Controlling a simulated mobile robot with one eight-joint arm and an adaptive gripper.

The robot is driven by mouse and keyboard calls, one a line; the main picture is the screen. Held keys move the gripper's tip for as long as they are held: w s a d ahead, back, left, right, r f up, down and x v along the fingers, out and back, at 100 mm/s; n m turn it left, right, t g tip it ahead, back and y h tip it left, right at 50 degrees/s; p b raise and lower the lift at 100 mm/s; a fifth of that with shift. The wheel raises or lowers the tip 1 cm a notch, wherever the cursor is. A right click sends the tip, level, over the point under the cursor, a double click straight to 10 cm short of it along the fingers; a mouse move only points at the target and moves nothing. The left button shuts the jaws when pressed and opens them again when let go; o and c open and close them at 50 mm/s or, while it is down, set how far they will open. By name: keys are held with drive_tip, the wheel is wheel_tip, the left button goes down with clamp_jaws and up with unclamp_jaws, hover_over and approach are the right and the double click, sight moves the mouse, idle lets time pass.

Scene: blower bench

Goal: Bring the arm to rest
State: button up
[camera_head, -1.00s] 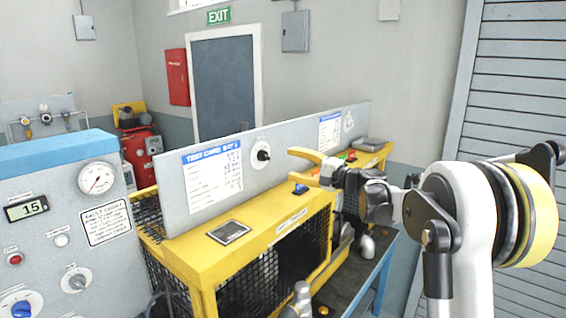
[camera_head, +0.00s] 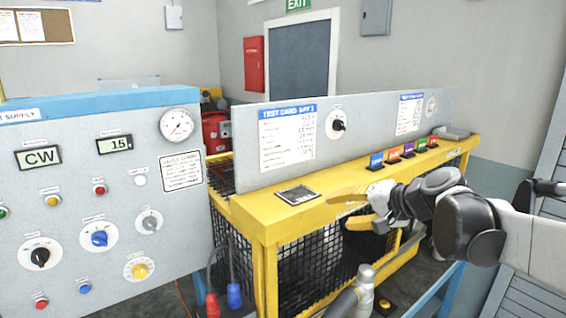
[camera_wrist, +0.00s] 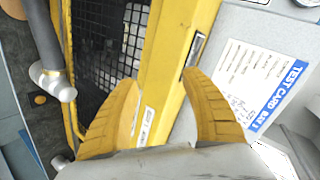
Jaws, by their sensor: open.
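My gripper (camera_head: 352,210) has yellow fingers and is open and empty. In the head view it is in front of the yellow bench frame (camera_head: 258,212), its fingers pointing left. In the wrist view the two spread fingers (camera_wrist: 165,105) show with the yellow beam between them and nothing held. My arm reaches in from the right edge of the head view. I cannot tell the exact gap between the fingers and the beam.
A control panel (camera_head: 100,205) with knobs stands at left. A grey board (camera_head: 365,125) with test cards rises behind the beam. A grey pipe (camera_head: 365,283) stands below my gripper. Black mesh (camera_head: 300,262) encloses the bay.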

drive_tip(key=s+d+f+n+h+b, duration=0.1)
drive_tip(key=s+f+b, duration=0.3)
drive_tip(key=s+f, duration=0.4)
drive_tip(key=s+d+f+n+g+h+b, duration=0.1)
drive_tip(key=s+f+n+h+b, duration=0.1)
drive_tip(key=s+f, duration=0.7)
drive_tip(key=s+d+f+n+g+h+b, duration=0.1)
drive_tip(key=s+f+h+b, duration=0.3)
drive_tip(key=s+f, duration=0.5)
drive_tip(key=shift+d+f+n+b, duration=0.35)
drive_tip(key=shift+d+n+b, duration=0.25)
drive_tip(key=shift+n+b, duration=0.25)
